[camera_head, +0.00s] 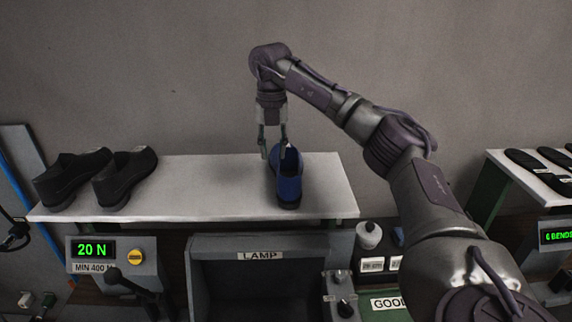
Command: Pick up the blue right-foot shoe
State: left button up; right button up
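I cannot tell whether either finger touches the shoe. My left gripper is not in view.
Two black shoes (123,178) stand at the shelf's left end. Below are a panel reading 20 N (93,250), a LAMP box (262,256) and a white spool (369,235). Black insoles (526,160) lie on a right-hand table. The shelf between black and blue shoes is clear.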

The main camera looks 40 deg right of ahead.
aim_at(287, 162)
jog(key=shift+s+d+f+p, duration=0.1)
jog(key=shift+s+f+p, duration=0.15)
jog(key=shift+f+p, duration=0.3)
jog(key=shift+s+d+f+p, duration=0.1)
jog(key=shift+s+f+p, duration=0.1)
jog(key=shift+f+p, duration=0.3)
notch_tip(287, 162, down, 2)
jog(key=shift+f, duration=0.25)
jog(key=c, duration=0.6)
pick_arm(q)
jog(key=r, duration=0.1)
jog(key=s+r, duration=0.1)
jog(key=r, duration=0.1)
pick_arm(e)
grip_shut()
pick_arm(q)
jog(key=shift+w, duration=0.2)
pick_arm(e)
jog(key=shift+w+r, duration=0.1)
